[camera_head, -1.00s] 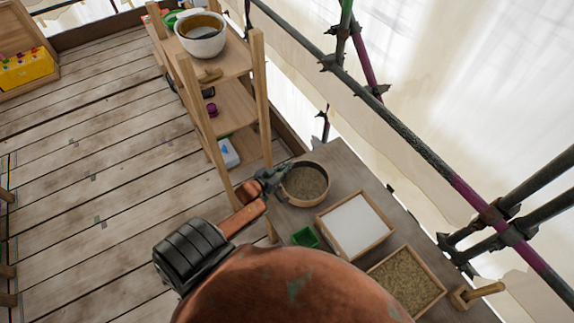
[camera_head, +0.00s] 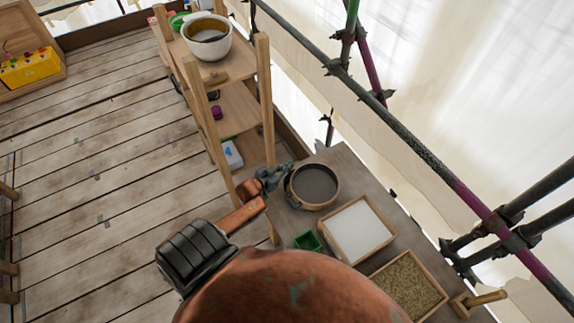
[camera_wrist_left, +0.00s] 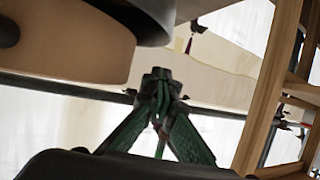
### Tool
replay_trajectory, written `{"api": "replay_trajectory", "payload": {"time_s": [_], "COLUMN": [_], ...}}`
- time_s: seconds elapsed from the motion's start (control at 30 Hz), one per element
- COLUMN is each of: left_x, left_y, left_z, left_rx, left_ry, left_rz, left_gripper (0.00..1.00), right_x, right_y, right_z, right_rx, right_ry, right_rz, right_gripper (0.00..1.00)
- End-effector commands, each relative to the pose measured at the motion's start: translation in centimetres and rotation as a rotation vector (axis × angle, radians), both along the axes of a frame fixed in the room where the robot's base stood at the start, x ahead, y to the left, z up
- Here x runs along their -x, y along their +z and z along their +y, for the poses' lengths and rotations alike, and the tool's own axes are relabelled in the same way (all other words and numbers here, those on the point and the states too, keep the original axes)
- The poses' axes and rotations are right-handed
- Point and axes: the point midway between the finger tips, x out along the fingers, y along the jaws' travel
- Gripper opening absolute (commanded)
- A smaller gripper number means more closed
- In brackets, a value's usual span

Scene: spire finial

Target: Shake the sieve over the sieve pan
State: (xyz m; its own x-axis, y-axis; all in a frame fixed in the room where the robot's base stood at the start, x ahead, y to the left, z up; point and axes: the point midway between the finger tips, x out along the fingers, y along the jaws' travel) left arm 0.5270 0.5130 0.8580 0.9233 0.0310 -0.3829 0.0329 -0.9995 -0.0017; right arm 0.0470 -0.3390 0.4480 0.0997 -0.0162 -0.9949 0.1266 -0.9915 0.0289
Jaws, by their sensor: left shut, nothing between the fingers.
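The round sieve (camera_head: 314,186) with a tan rim is at the far end of the bench, and its inside shows plain grey. A dark band shows around its outer side; I cannot tell whether this is the sieve pan under it. My left gripper (camera_head: 279,173) is at the sieve's left edge, shut with nothing between the fingers. In the left wrist view its green fingers (camera_wrist_left: 160,84) meet at the tips, and a tan curved wall (camera_wrist_left: 60,45) with a dark part fills the upper left. I cannot tell whether they touch. My right gripper is not in view.
On the bench (camera_head: 343,165) are a wood-framed white tray (camera_head: 357,229), a tray of brown grit (camera_head: 411,286), a small green box (camera_head: 308,242) and a wooden-handled tool (camera_head: 483,299). A wooden shelf (camera_head: 238,110) holding a white bowl (camera_head: 207,45) stands left. Scaffold poles (camera_head: 420,150) run along the right.

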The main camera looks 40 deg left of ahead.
Motion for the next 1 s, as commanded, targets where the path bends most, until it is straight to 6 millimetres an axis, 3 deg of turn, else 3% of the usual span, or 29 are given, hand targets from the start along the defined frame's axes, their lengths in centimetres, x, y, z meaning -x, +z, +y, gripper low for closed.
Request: {"api": "replay_trajectory", "payload": {"time_s": [0.27, 0.53, 0.83, 1.0], "left_x": [0.0, 0.0, 0.2, 1.8], "left_y": [-0.1, -0.1, 0.0, 0.5], "left_z": [0.0, 0.0, 0.0, 0.0], "left_rx": [0.000, 0.001, 0.001, 0.000], "left_ry": [-0.001, -0.001, -0.001, 0.000], "left_rz": [0.000, 0.000, 0.000, 0.001], "left_gripper": [0.00, 0.18, 0.19, 0.19], "right_x": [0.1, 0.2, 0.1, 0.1], "right_y": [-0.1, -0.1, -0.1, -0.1], "right_z": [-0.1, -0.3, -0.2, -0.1], "right_rx": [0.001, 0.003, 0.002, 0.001], "right_ry": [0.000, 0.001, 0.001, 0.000], "right_rz": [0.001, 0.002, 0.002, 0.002], "right_gripper": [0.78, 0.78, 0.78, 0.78]}}
